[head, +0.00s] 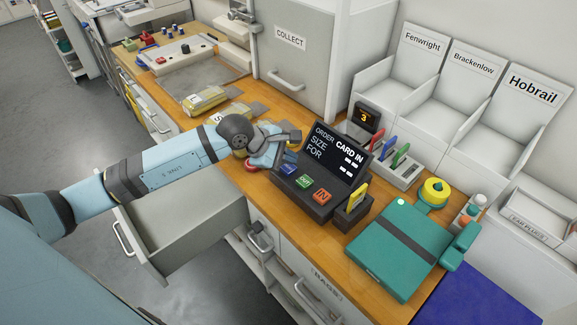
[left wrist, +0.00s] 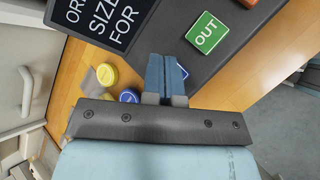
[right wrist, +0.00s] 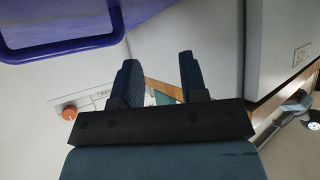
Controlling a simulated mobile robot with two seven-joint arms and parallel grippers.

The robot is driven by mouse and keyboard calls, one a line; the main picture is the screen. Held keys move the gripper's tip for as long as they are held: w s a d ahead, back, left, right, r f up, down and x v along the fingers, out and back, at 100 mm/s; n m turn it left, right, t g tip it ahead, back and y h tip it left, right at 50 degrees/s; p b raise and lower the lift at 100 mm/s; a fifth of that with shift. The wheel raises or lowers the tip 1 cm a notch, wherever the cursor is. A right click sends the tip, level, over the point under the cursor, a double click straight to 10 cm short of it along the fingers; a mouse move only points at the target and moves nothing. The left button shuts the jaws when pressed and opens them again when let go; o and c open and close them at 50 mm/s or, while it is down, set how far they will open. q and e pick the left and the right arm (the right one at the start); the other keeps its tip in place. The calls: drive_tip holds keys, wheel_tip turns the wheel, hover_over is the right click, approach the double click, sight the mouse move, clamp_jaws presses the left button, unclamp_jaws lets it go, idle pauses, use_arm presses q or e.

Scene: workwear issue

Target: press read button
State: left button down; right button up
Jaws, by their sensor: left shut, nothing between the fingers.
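A dark order terminal (head: 338,150) stands on the wooden counter; its screen reads ORDER, CARD IN, SIZE, FOR. On its sloped front are a blue button (head: 289,169) with a label too small to read, a green OUT button (head: 304,182) and an orange IN button (head: 322,196). OUT also shows in the left wrist view (left wrist: 207,33). My left gripper (head: 278,157) is shut and empty at the blue button's end of the terminal. In the left wrist view its fingers (left wrist: 165,75) hide most of the blue button; contact cannot be told. My right gripper (right wrist: 160,85) is open and empty.
A yellow card (head: 357,197) stands in a slot beside the terminal. A teal device (head: 395,250) lies to the right, with upright coloured cards (head: 390,150) behind. An open drawer (head: 185,225) sticks out below my left arm. Yellow and blue discs (left wrist: 107,74) lie near the left fingers.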

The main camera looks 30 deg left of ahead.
sight(288, 168)
idle(0.4)
use_arm(q)
drive_tip(key=shift+f+b, duration=0.45)
drive_tip(key=shift+b, duration=0.15)
drive_tip(key=shift+f+b, duration=0.5)
idle(0.8)
drive_tip(key=shift+r+p, duration=0.3)
drive_tip(key=shift+r, duration=0.6)
drive_tip(key=shift+r+p, duration=1.05)
drive_tip(key=shift+r, duration=1.5)
